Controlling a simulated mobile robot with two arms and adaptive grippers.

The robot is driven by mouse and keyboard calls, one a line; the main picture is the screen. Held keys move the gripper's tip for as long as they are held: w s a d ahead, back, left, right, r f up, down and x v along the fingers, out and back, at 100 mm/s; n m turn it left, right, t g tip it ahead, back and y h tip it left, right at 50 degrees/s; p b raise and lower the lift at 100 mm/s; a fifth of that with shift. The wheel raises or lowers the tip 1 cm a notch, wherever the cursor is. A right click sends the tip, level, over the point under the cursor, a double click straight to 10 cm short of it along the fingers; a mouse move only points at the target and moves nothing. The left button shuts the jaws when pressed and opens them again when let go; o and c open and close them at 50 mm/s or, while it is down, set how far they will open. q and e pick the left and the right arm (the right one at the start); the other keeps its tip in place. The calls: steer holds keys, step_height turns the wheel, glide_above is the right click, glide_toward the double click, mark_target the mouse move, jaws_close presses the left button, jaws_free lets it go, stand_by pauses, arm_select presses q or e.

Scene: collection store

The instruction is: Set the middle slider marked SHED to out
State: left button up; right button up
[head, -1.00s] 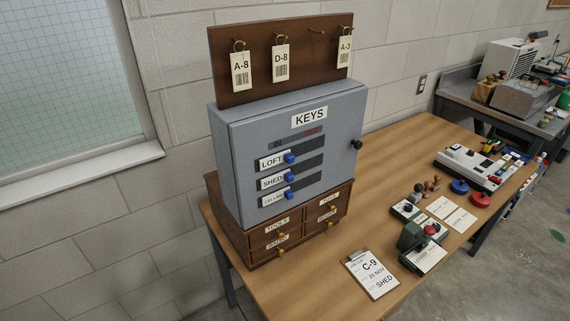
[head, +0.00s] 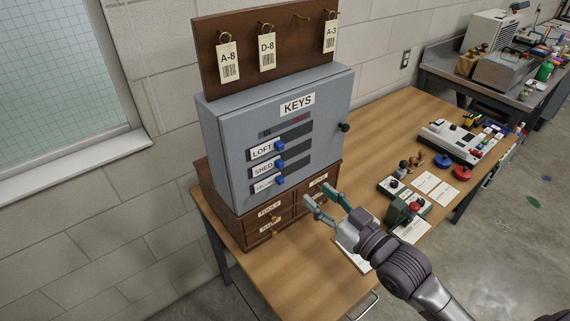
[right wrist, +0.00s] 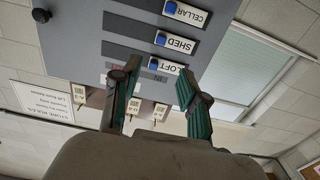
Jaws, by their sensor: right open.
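The grey key cabinet (head: 225,135) marked KEYS has three horizontal slots with blue knobs. The middle SHED knob (head: 281,163) is at the left, beside its white label, below the IN mark; its dark slot (head: 300,157) runs empty to the right, towards OUT. The LOFT knob (head: 280,146) above and CELLAR knob (head: 280,180) below are also at the left. My right gripper (head: 317,197) is open and empty, below and right of the knobs in the head view, apart from them. The upside-down right wrist view shows its spread fingers (right wrist: 158,76) and the SHED knob (right wrist: 161,39). My left gripper is not in view.
The cabinet stands on a brown drawer unit (head: 256,230) with yellow knobs. A black cabinet knob (head: 344,127) sticks out at the right. Small devices and cards cover the table's right side.

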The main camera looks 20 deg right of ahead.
mark_target(282, 165)
steer(key=p+x, duration=0.3)
steer(key=x, duration=0.8)
steer(key=shift+w, duration=0.2)
steer(key=shift+w+a+f, duration=0.15)
steer(key=shift+w+a, duration=0.15)
steer(key=shift+w, duration=0.3)
jaws_close()
